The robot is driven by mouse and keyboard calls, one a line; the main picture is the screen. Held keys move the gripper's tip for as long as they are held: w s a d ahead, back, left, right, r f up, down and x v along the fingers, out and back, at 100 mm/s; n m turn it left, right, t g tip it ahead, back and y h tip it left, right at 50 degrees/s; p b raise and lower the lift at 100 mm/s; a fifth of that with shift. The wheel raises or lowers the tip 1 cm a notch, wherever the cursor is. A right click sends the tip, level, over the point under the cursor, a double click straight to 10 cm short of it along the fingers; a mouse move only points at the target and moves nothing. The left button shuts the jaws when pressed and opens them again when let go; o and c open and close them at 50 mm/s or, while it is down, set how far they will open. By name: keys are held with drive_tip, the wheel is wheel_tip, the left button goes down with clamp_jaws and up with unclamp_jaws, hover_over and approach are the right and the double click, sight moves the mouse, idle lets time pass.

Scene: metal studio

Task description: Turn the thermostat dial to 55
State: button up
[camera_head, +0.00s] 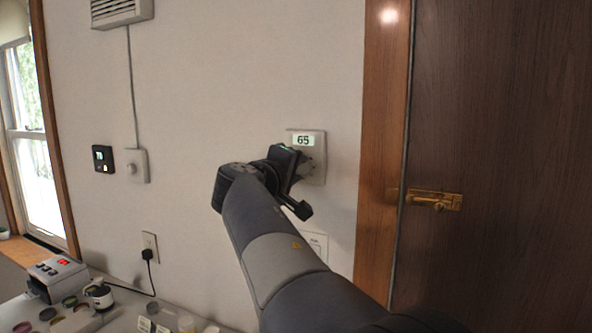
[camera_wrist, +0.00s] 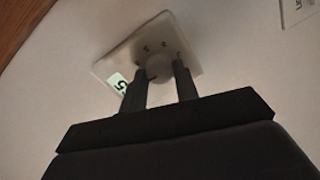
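The white thermostat (camera_head: 320,160) is on the wall left of the door frame, and its lit display (camera_head: 303,141) reads 65. My gripper (camera_head: 301,165) is at its front and hides part of it. In the wrist view the thermostat plate (camera_wrist: 192,60) is tilted, with part of its display (camera_wrist: 117,82) showing beside a finger. The round pale dial (camera_wrist: 158,64) shows between the tips of my gripper (camera_wrist: 161,70), one finger on each side. The fingers are apart by about the dial's width. I cannot tell whether they touch it.
A switch plate (camera_head: 317,243) is just below the thermostat. A wood door (camera_head: 500,120) with a brass latch (camera_head: 434,200) is at the right. A dark wall device (camera_head: 103,159) and a white knob box (camera_head: 137,165) are at the left. Several items lie on the counter at lower left.

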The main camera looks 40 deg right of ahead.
drive_tip(key=o, duration=0.4)
drive_tip(key=shift+o, duration=0.2)
drive_tip(key=b+v, duration=0.2)
drive_tip(key=v, duration=0.8)
drive_tip(key=shift+s+a+b, duration=0.2)
drive_tip(key=shift+a+b, duration=0.15)
drive_tip(key=shift+d, duration=0.1)
drive_tip(key=p+x, duration=0.2)
drive_tip(key=x, duration=0.8)
drive_tip(key=shift+w+d+p, duration=0.2)
drive_tip(key=shift+d+p, duration=0.1)
drive_tip(key=shift+p, duration=0.05)
